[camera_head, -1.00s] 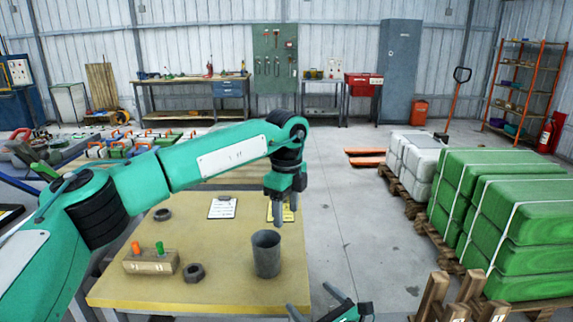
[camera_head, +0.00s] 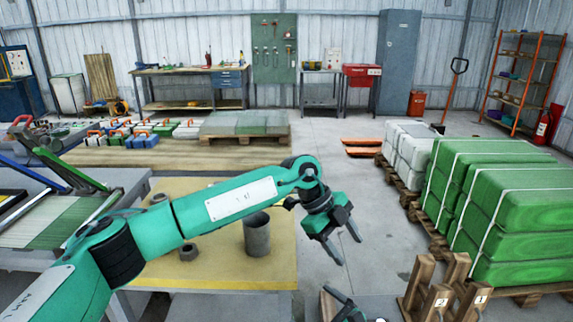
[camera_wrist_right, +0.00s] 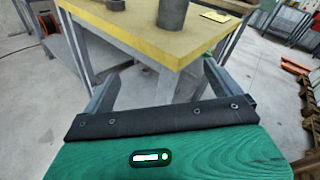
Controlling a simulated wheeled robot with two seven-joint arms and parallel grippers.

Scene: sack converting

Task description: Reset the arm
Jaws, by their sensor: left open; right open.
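My left arm comes in from the left over the yellow-topped table (camera_head: 275,270). Its open, empty gripper (camera_head: 348,251) hangs past the table's right edge, fingers pointing down and right, over the floor. A grey cup (camera_head: 257,236) stands upright on the table, left of that gripper and apart from it. My right gripper (camera_head: 340,305) shows only partly at the bottom edge of the head view. In the right wrist view, the right gripper (camera_wrist_right: 158,88) is open with nothing between its fingers, facing the table's near side.
Wooden stands (camera_head: 440,290) with number labels are at the lower right. Strapped green sacks (camera_head: 500,215) and white sacks (camera_head: 410,150) sit on pallets at the right. A dark ring (camera_head: 188,251) lies on the table. Floor between table and pallets is clear.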

